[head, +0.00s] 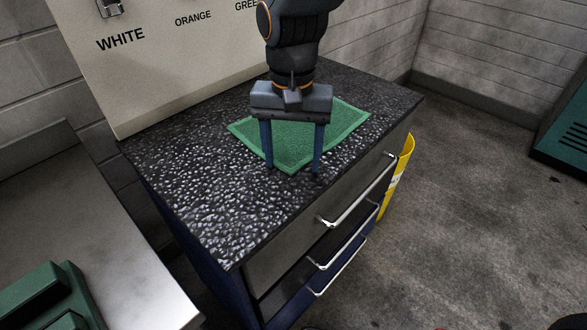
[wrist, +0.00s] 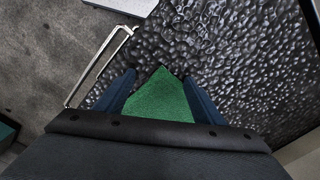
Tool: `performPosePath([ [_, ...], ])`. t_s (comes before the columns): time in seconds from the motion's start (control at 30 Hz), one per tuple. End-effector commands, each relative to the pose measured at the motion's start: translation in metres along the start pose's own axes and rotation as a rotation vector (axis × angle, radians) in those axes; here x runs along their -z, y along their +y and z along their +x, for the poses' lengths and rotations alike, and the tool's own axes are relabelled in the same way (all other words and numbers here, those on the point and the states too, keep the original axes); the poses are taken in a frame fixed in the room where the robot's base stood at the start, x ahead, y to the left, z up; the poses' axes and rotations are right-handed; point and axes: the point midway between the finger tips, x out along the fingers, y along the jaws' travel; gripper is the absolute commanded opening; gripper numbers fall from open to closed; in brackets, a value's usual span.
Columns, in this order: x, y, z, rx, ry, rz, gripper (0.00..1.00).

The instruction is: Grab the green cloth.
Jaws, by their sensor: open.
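The green cloth (head: 300,135) lies flat on the dark pebbled top of the drawer cabinet, its near corner pointing toward the front. My gripper (head: 294,173) is over the near part of the cloth, pointing down, with its two blue fingers spread wide apart. In the wrist view the cloth (wrist: 160,97) shows as a green corner between the two fingers, and the rest of it is hidden behind my gripper (wrist: 161,80). Nothing is gripped. I cannot tell whether the fingertips touch the cabinet top.
The cabinet top (head: 215,190) is otherwise clear. Its drawers have metal handles (head: 357,190) along the front. A cream panel with colour labels (head: 165,60) stands at the back. A yellow object (head: 399,172) is at the cabinet's right side. A grey table (head: 85,225) with green parts is at left.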

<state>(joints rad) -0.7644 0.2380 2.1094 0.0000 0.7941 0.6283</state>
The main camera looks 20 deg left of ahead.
Motion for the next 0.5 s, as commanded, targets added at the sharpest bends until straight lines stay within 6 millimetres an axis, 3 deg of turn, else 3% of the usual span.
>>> performPosePath([
  [0.43,-0.0001,0.0000,0.0036,0.000,0.000,0.000,0.62],
  [0.5,-0.0001,0.0001,0.0029,0.000,0.000,0.000,0.56],
])
